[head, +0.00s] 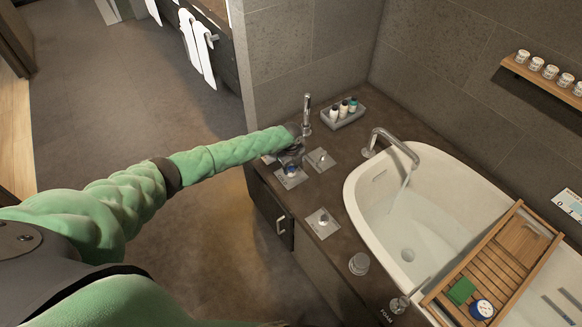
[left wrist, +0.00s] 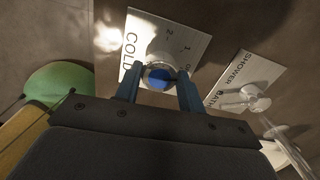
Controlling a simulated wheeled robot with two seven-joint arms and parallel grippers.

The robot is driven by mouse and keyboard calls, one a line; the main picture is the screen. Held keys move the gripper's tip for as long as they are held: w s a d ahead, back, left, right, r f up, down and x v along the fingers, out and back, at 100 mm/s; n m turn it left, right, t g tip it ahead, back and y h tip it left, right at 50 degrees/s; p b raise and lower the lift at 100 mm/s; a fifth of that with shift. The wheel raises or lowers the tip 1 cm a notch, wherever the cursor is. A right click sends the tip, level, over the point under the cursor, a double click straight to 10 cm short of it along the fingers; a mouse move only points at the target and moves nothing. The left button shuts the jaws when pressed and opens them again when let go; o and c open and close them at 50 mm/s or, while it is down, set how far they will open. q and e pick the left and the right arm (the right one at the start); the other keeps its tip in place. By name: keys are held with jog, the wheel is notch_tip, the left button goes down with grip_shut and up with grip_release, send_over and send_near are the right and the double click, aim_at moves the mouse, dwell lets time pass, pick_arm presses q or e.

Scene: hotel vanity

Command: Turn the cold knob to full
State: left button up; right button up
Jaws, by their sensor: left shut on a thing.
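The cold knob (left wrist: 158,76) has a blue cap and a pale metal body. It sits on a white plate (left wrist: 136,50) marked COLD with small numbers. My left gripper (left wrist: 159,88) is shut on the knob, one blue finger on each side. In the head view my left arm reaches in from the left, and the gripper (head: 291,160) is over the cold plate (head: 291,180) on the counter near its left edge. The gripper hides most of the knob there. A thin pale stream (head: 406,182) shows below the tub spout (head: 392,138). My right gripper is not in view.
The SHOWER/BATH plate with its knob (left wrist: 256,96) is close beside the cold plate. Another knob plate (head: 322,222) lies nearer. A hand shower (head: 307,112) and a bottle tray (head: 345,119) stand behind. The tub (head: 362,195) and wooden caddy (head: 512,240) are at right.

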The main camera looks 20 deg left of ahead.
pick_arm(q)
jog(key=shift+n, duration=1.9)
jog(key=shift+r+n+p, duration=0.1)
jog(key=shift+n+p, duration=0.2)
jog(key=shift+n, duration=1.5)
jog(key=shift+n+p, duration=0.5)
jog(key=shift+n, duration=0.8)
jog(key=shift+n+p, duration=0.55)
jog(key=shift+n, duration=0.65)
jog(key=shift+n+p, duration=0.4)
jog(key=shift+n, duration=1)
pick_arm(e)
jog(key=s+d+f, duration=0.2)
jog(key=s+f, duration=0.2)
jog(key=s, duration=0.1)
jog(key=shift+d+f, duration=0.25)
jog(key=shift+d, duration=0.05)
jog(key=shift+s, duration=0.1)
